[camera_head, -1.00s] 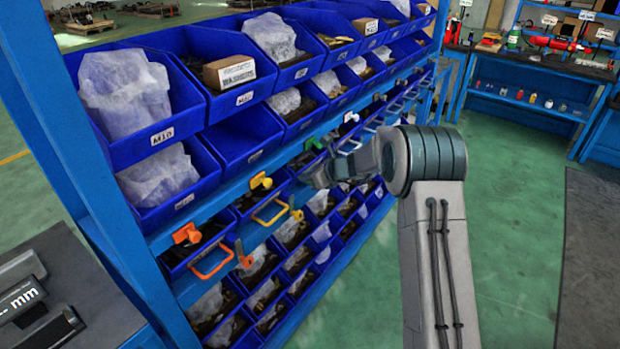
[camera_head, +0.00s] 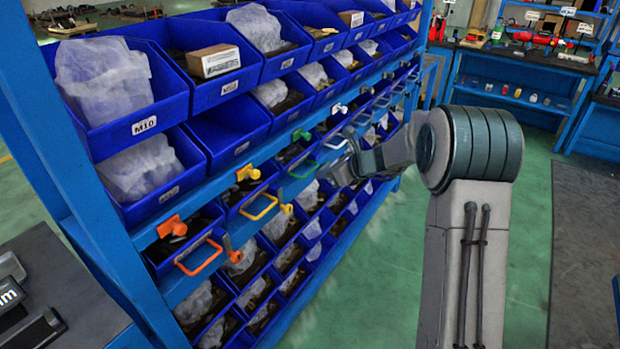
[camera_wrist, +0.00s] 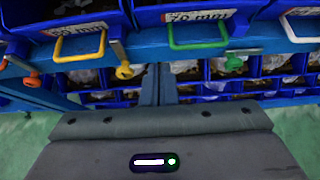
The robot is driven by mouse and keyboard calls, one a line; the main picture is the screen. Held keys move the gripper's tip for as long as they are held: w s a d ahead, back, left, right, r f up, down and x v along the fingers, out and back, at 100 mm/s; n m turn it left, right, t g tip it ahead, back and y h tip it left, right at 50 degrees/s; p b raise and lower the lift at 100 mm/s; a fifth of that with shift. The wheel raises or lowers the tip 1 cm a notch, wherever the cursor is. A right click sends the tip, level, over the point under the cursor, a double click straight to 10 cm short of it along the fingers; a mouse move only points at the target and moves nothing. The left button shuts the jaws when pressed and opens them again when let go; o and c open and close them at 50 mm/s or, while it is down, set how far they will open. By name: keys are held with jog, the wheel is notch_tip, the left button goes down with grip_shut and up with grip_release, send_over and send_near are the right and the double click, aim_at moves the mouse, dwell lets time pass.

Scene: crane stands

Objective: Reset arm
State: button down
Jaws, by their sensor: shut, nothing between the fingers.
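My arm (camera_head: 468,150) rises at the right of the head view, and its forearm reaches left to the shelf. My gripper (camera_head: 343,165) is in front of the drawer row, partly blurred against the bins. In the wrist view the fingers (camera_wrist: 158,80) are together as a narrow grey strip with nothing between them. They point at the shelf between the yellow-handled drawer and the green-handled drawer. I see no contact with either handle.
Blue bins (camera_head: 130,105) fill the rack at left. Drawers have orange (camera_head: 200,257), yellow (camera_head: 260,207) and green (camera_head: 302,170) handles. A dark bench (camera_head: 50,285) stands at lower left. Green floor (camera_head: 395,265) is clear beside the rack. A workbench (camera_head: 520,70) stands far right.

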jog(key=s+d+r+n+g+h, duration=0.1)
jog(key=s+d+r+n+h, duration=0.1)
jog(key=s+n, duration=0.6)
jog(key=s+d+r+n+g+h, duration=0.1)
jog(key=s+d+n+h, duration=0.3)
jog(key=s, duration=1.3)
jog(key=s+d+r+n+g+h, duration=0.1)
jog(key=s+d+n, duration=0.5)
jog(key=s+n, duration=0.6)
jog(key=shift+s+r+h, duration=0.8)
jog(key=shift+h, duration=0.3)
